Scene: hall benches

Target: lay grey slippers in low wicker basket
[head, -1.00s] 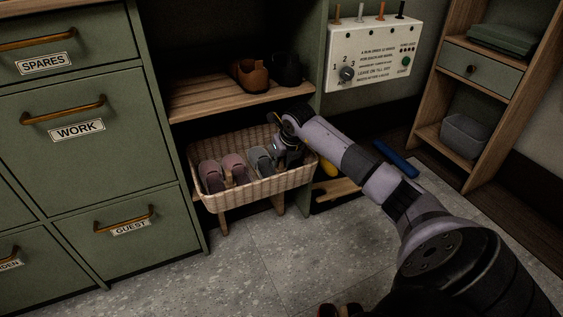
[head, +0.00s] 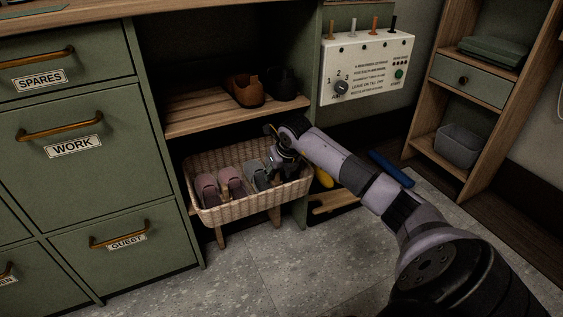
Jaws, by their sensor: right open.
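The low wicker basket (head: 240,208) sits under the slatted shelf. A grey slipper (head: 258,176) lies in it, right of a pair of pink slippers (head: 232,181). My right gripper (head: 277,162) is open, pointing down over the right half of the basket, close beside the grey slipper. I cannot tell whether it touches anything there. My left gripper is out of view.
Brown shoes (head: 245,89) and black shoes (head: 284,84) stand on the slatted shelf (head: 200,111) close above the basket. A white control box (head: 367,70) hangs to the right. Yellow and blue (head: 391,168) items lie below it. The floor in front is clear.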

